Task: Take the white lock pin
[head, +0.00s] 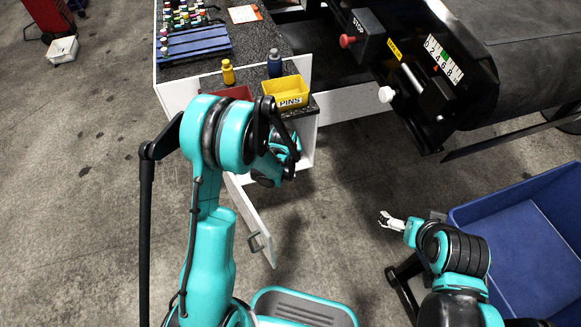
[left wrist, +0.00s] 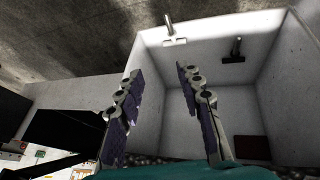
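In the left wrist view a white T-shaped pin (left wrist: 173,33) stands out from the inside of a white open compartment (left wrist: 202,125). A dark pin (left wrist: 235,50) of similar shape is to its right. My left gripper (left wrist: 158,78) is open and empty, its fingers spread below the white pin in the picture and apart from it. In the head view my left arm covers most of the compartment, and the pins and left fingertips are hidden there. My right gripper (head: 385,219) looks open and empty, over the floor left of the blue bin.
The compartment's door (head: 251,220) hangs open. A yellow PINS tray (head: 286,92), a red tray (head: 232,93) and two bottles stand on the counter above. The belt loader with its red stop button (head: 347,41) and white knob (head: 386,94) is right. A blue bin (head: 520,235) is lower right.

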